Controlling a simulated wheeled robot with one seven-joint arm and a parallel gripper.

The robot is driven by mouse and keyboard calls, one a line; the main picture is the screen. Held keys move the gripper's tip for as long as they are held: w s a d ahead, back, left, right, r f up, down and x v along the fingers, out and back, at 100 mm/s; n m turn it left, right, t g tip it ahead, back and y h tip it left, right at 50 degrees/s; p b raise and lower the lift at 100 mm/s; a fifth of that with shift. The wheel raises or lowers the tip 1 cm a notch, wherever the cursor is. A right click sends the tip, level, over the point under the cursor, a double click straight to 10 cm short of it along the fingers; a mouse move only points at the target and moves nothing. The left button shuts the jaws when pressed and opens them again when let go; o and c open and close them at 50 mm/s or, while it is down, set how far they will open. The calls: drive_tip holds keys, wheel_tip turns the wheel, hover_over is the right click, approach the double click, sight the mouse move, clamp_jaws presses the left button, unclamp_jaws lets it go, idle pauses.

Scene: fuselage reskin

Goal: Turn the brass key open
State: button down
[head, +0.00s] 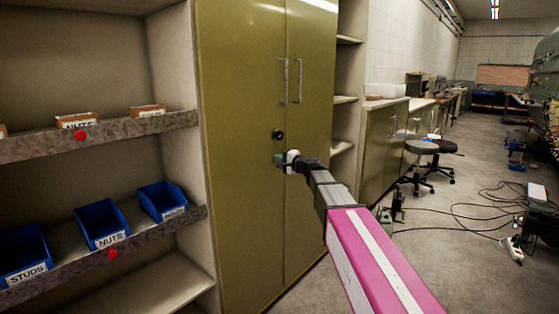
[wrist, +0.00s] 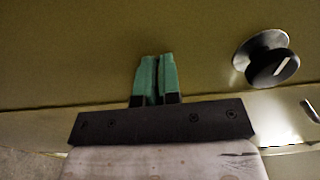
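The olive cabinet (head: 240,80) has two closed doors with upright metal handles. A black round knob with a pale slot mark (wrist: 272,68) sits on a round metal plate on the left door. It also shows in the head view (head: 278,135), below the handles. No brass-coloured key can be made out. My gripper (head: 280,160) is just below the knob, in front of the left door. In the wrist view its teal fingers (wrist: 158,62) are close together with nothing visible between them. The knob is to their right, apart from them.
An open shelf (head: 130,130) with blue bins (head: 100,225) stands left of the cabinet. Workbenches (head: 385,140) and stools (head: 420,150) stand to the right. Cables (head: 480,200) lie across the floor at the right.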

drive_tip(key=c, duration=1.3)
unclamp_jaws()
drive_tip(key=v, duration=1)
drive_tip(key=shift+s+d, duration=0.25)
drive_tip(key=shift+s, duration=0.05)
drive_tip(key=s+d+f+n+g+h, duration=0.25)
drive_tip(key=s+f, duration=0.35)
drive_tip(key=f, duration=0.6)
drive_tip(key=s+d+f+n+g+h, duration=0.2)
drive_tip(key=s+f+g+h, duration=0.2)
drive_tip(key=s+f, duration=0.5)
drive_tip(key=s+d+f+n+g+h, duration=0.1)
drive_tip(key=s+d+f+h, duration=0.1)
drive_tip(key=s+d+f, duration=0.2)
drive_tip(key=s+d+f+n+g+h, duration=0.1)
drive_tip(key=s+d+f+g+h, duration=0.1)
drive_tip(key=s+d+f+h, duration=0.1)
drive_tip(key=s+d+f+n+g+h, duration=0.1)
drive_tip(key=s+d+f+h, duration=0.1)
drive_tip(key=s+d+f, duration=0.2)
drive_tip(key=shift+s+d+f+g+h, duration=0.1)
drive_tip(key=shift+s+f, duration=0.1)
drive_tip(key=shift+f, duration=0.4)
drive_tip(key=shift+s+d+f+g+h, duration=0.1)
drive_tip(key=shift+s+d+f+h, duration=0.1)
drive_tip(key=shift+f, duration=0.45)
drive_tip(key=shift+s+d+f+g+h, duration=0.1)
drive_tip(key=shift+s+f, duration=0.1)
drive_tip(key=shift+f, duration=0.4)
